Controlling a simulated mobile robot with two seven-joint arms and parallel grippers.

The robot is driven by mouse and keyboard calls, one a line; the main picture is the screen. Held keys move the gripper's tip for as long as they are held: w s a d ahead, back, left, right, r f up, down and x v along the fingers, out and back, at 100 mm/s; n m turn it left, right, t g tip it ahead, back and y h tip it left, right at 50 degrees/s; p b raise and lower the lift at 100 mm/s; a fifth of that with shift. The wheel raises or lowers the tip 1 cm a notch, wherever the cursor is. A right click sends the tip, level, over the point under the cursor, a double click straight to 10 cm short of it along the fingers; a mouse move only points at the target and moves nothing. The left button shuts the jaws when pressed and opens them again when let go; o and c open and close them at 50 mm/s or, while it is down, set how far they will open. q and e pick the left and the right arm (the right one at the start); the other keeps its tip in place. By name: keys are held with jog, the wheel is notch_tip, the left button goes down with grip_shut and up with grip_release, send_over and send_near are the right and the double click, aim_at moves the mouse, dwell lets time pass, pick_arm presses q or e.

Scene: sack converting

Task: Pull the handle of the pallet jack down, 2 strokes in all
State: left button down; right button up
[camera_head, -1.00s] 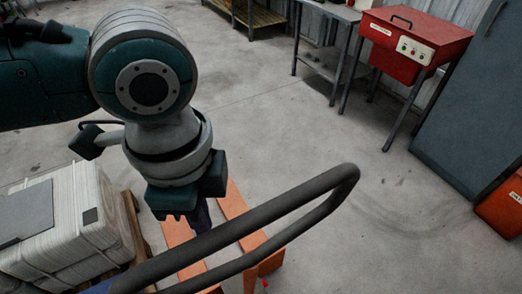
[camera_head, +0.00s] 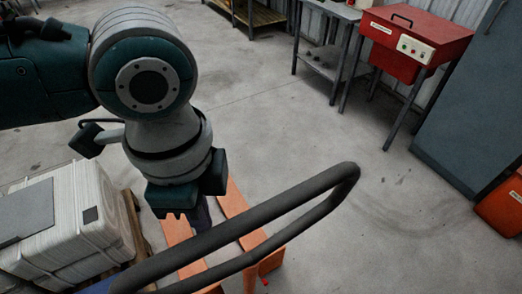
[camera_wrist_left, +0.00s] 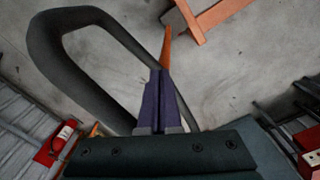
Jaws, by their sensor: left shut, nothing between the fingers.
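The pallet jack's handle (camera_head: 262,208) is a dark grey loop across the lower middle of the head view. It also shows in the left wrist view (camera_wrist_left: 62,55), mostly left of the fingers. The jack's orange forks (camera_head: 233,202) lie low on the floor beyond it. My left gripper (camera_head: 203,216) is above and behind the handle's near-left part, its purple fingers pointing down and partly hidden by the bar. In the left wrist view the fingers (camera_wrist_left: 159,95) are shut and empty, overlapping one bar; I cannot tell whether they touch it. My right gripper is out of view.
A pallet of stacked white sacks (camera_head: 75,225) stands at the lower left. A red machine on legs (camera_head: 415,40), a grey bench (camera_head: 330,60) and a blue-grey cabinet (camera_head: 475,100) stand at the back right. The middle floor is clear.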

pick_arm(q)
jog(key=s+d+f+p, duration=0.1)
jog(key=s+d+p, duration=0.2)
jog(key=s+d, duration=0.1)
jog(key=shift+s, duration=0.9)
jog(key=s+d+f+p, duration=0.1)
jog(key=s+d, duration=0.3)
jog(key=s, duration=0.1)
jog(key=shift+s+f, duration=0.3)
jog(key=shift+s, duration=0.05)
